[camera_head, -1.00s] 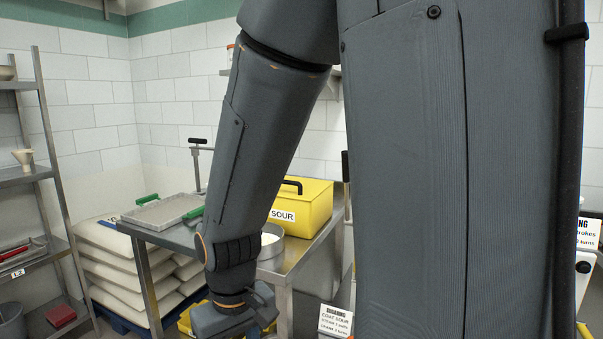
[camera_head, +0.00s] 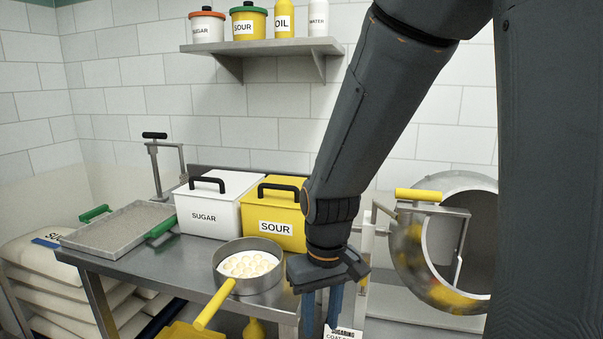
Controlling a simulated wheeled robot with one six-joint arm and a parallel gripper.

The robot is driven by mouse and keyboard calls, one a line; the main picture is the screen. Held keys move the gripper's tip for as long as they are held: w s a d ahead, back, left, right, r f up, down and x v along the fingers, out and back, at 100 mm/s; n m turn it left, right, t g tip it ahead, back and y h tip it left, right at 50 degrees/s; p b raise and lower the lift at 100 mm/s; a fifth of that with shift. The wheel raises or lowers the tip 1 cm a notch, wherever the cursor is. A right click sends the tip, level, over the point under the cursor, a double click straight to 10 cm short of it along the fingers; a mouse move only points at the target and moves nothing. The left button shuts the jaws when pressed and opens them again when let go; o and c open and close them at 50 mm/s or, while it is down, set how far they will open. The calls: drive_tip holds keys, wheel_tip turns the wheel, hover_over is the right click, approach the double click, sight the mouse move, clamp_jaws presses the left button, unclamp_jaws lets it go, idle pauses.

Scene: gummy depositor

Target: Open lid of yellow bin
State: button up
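The yellow bin (camera_head: 262,242), labelled SOUR, stands at the back right of the steel table. Its lid is on and carries a black handle (camera_head: 280,184). My arm stands in front of the bin's right side and hides part of it. My gripper (camera_head: 321,316) is in front of the bin and to its right, lower in the picture and apart from the handle. It points down with its two blue fingers apart, and nothing shows between them.
A white SUGAR bin (camera_head: 208,219) stands beside the yellow bin on the left. A pan (camera_head: 222,277) of pale pieces sits in front, its yellow handle overhanging the table. A tray (camera_head: 120,232) lies left. A drum coater (camera_head: 405,262) stands right. A shelf (camera_head: 260,46) hangs above.

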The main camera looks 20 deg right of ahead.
drive_tip(key=w+d+r+n+y+p, duration=0.25)
drive_tip(key=w+r+n, duration=0.25)
drive_tip(key=w+r, duration=0.9)
drive_tip(key=w+d+r+n+y+p, duration=0.35)
drive_tip(key=w+r, duration=0.65)
drive_tip(key=w, duration=0.9)
drive_tip(key=shift+n+t+h, duration=0.3)
drive_tip(key=shift+n+h, duration=0.3)
drive_tip(key=shift+n, duration=0.25)
drive_tip(key=shift+s+a+r+p+x, duration=0.15)
drive_tip(key=shift+p+x, duration=0.35)
drive_tip(key=shift+x, duration=0.8)
drive_tip(key=shift+a+p+x, duration=0.2)
drive_tip(key=shift+p+x, duration=0.25)
drive_tip(key=shift+x, duration=0.8)
drive_tip(key=shift+s+a+r+p+x, duration=0.15)
drive_tip(key=shift+p+x, duration=0.35)
drive_tip(key=shift+x, duration=0.8)
drive_tip(key=shift+w, duration=0.1)
clamp_jaws()
